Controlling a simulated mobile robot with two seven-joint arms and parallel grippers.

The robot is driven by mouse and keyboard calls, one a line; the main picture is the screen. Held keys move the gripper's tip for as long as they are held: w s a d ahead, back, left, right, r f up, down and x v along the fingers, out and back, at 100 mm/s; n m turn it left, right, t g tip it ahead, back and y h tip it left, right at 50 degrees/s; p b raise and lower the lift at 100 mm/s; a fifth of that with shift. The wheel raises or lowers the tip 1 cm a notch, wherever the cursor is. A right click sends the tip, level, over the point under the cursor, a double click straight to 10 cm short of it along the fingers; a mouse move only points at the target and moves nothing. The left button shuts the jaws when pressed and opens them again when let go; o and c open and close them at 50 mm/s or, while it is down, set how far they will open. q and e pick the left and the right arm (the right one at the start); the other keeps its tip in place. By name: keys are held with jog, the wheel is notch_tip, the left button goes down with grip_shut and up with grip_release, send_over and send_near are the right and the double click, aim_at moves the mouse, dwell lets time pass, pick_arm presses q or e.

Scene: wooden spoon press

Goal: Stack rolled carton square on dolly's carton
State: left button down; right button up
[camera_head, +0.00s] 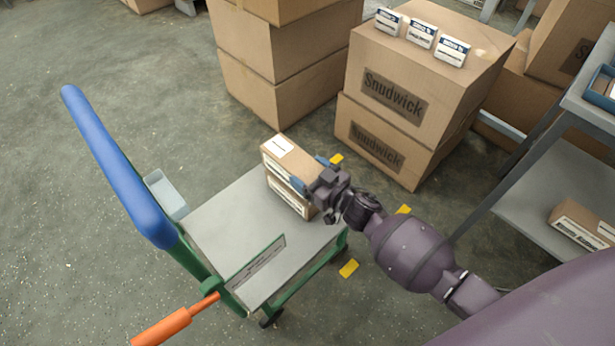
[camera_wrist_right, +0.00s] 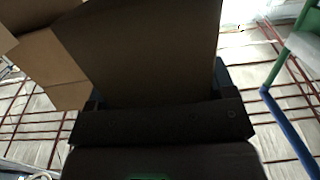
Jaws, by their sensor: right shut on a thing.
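The dolly (camera_head: 215,225) has a grey deck, a green frame and a blue padded handle. Two small brown cartons with white labels are at its far right corner. The upper carton (camera_head: 298,157) is directly over the lower carton (camera_head: 287,195), roughly in line with it. I cannot tell whether they touch. My right gripper (camera_head: 318,180) is shut on the upper carton at its right end and hides part of it. In the right wrist view, a brown carton face (camera_wrist_right: 140,45) fills the space between the fingers of my right gripper (camera_wrist_right: 155,85). My left gripper is not in view.
Large Snudwick cartons (camera_head: 395,95) stand beyond the dolly, with another tall stack (camera_head: 275,65) to their left. A grey shelf unit (camera_head: 545,195) stands at the right. An orange handle (camera_head: 175,325) and a sign plate (camera_head: 257,263) are at the dolly's near side. The deck's middle is clear.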

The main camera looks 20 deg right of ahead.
notch_tip(320, 180, down, 2)
jog(key=shift+s+f, duration=0.1)
jog(key=shift+s, duration=0.05)
jog(key=shift+r, duration=0.25)
jog(key=shift+f, duration=0.15)
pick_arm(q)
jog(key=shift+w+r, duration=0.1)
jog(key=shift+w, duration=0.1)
pick_arm(e)
jog(key=o, duration=1.1)
jog(key=shift+r, duration=0.25)
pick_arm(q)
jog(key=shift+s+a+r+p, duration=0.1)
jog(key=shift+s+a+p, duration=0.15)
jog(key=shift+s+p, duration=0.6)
pick_arm(e)
jog(key=shift+p+v, duration=0.3)
jog(key=shift+v, duration=5.65)
